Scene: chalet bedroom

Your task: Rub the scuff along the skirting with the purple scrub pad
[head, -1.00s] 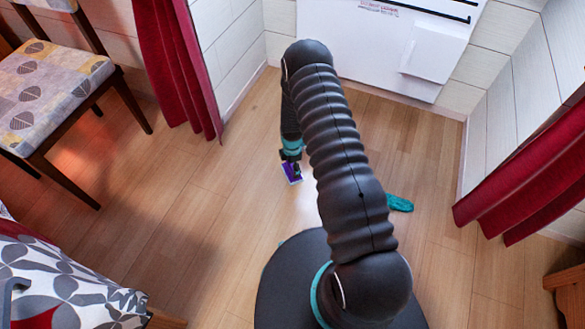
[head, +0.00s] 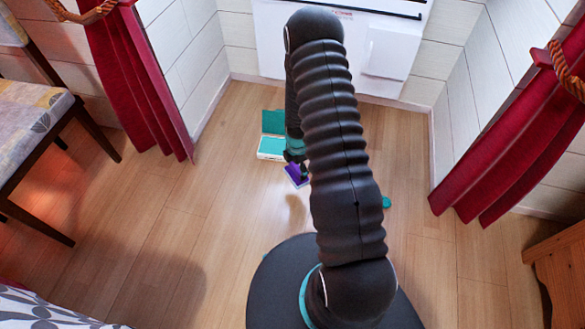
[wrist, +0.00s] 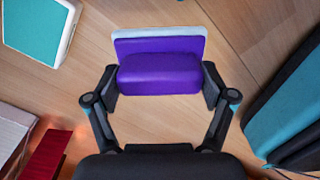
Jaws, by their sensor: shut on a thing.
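My gripper (head: 297,170) is low over the wooden floor, left of my arm, and shut on the purple scrub pad (head: 296,177). In the wrist view the pad (wrist: 160,74) sits between both fingers, with a pale layer along its far edge. A shadow lies on the floor below it, and the pad looks a little clear of the boards. The skirting (head: 212,112) runs along the foot of the left wall, with more along the right wall (head: 431,150). I cannot make out the scuff in either view. My arm hides part of the back wall's foot.
A teal and white box-like thing (head: 271,147) stands on the floor just beyond the gripper; its corner shows in the wrist view (wrist: 40,28). A teal object (head: 386,202) peeks out right of my arm. Red curtains hang both sides, with a chair (head: 35,115) at left.

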